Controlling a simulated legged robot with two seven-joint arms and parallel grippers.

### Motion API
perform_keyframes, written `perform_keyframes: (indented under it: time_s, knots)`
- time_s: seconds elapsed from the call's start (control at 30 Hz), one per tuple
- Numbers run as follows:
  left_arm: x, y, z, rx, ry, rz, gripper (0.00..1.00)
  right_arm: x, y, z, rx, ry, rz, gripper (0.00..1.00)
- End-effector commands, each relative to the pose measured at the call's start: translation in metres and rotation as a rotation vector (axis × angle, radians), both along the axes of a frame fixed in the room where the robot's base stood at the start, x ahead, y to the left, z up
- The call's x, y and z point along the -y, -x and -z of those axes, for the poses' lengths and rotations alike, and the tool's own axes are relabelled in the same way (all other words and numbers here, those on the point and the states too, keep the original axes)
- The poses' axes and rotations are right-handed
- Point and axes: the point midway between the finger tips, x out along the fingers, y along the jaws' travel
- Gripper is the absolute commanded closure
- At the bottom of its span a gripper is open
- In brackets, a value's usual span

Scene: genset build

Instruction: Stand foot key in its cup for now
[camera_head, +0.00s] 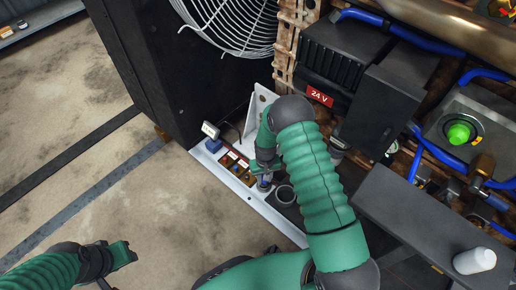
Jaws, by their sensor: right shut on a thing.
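My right gripper (262,170) is low over the white ledge, its arm reaching in from the bottom right. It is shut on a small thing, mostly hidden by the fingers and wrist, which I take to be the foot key. A bit of blue (264,184) shows just under the fingertips; I cannot tell if it is part of the key or of a holder. A round grey cup (285,194) with a dark opening stands just right of the fingertips. I cannot tell whether the key touches any cup. My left gripper (122,253) hangs over the floor at the lower left, its fingers unclear.
The white ledge (257,207) carries a row of small labelled blocks (236,165) and a blue item with a white tag (211,132). A black box marked 24 V (345,50) stands behind.

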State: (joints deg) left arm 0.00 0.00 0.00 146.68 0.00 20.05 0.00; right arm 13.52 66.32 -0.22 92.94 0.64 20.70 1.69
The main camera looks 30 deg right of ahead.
Motion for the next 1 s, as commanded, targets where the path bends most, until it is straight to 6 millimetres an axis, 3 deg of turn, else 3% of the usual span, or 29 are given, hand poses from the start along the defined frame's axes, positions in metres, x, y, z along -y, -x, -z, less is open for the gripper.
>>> perform_keyframes:
  time_s: [0.87, 0.9, 1.0]
  knots:
    - [0.0000, 0.0000, 0.0008, 0.000, 0.000, 0.000, 0.64, 0.0001, -0.0005, 0.0033, 0.001, 0.000, 0.000, 1.00]
    - [0.0000, 0.0000, 0.0007, 0.000, 0.000, 0.000, 0.64, 0.0001, -0.0005, 0.0031, 0.001, 0.000, 0.000, 0.68]
    - [0.0000, 0.0000, 0.0007, 0.000, 0.000, 0.000, 0.64, 0.0001, -0.0005, 0.0032, 0.001, 0.000, 0.000, 0.55]
